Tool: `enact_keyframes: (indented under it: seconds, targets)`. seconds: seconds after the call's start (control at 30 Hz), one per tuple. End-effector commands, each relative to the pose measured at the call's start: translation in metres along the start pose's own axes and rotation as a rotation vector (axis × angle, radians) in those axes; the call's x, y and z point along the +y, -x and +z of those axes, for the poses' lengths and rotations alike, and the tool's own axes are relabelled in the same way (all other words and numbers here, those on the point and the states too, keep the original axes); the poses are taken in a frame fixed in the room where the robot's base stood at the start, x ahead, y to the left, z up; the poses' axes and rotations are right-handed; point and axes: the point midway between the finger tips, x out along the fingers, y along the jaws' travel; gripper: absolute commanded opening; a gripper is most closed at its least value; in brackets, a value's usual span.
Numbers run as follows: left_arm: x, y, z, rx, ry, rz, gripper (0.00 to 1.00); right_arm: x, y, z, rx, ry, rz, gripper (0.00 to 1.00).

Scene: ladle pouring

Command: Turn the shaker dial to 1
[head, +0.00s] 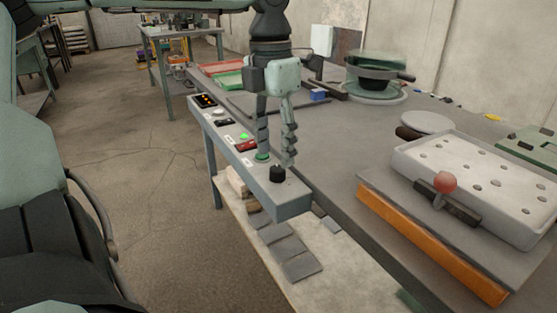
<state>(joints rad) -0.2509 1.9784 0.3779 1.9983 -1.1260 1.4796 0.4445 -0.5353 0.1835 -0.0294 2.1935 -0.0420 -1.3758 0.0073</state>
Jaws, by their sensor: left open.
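The control panel (290,200) is a long grey strip along the table's near left edge. A black round dial (277,174) stands near its closest end; its setting is too small to read. My left gripper (275,162) points down over the panel with its two fingers apart and empty. My right gripper is not in view.
A white tray with holes (480,185) and a red-knobbed lever (445,183) stand at the right. A green-and-black round device (380,70) stands at the back. Red and green trays (222,67) lie behind the arm. The table middle is mostly clear.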

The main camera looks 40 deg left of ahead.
Motion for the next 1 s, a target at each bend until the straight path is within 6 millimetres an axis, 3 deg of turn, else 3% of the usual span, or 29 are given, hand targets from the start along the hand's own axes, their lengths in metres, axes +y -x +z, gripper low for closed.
enact_keyframes:
  seconds: [0.23, 0.57, 0.97, 1.0]
  targets:
    - [0.0, -0.032, 0.0, 0.001, 0.0, -0.001, 0.47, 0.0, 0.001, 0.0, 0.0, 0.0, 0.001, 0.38]
    - [0.0, -0.037, 0.0, 0.0, 0.001, -0.001, 0.47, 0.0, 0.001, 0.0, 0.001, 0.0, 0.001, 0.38]
    - [0.0, -0.036, 0.0, -0.001, 0.001, 0.0, 0.0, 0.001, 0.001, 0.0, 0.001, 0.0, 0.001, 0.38]
    - [0.0, -0.036, 0.0, -0.001, 0.001, 0.0, 0.0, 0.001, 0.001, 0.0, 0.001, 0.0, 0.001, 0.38]
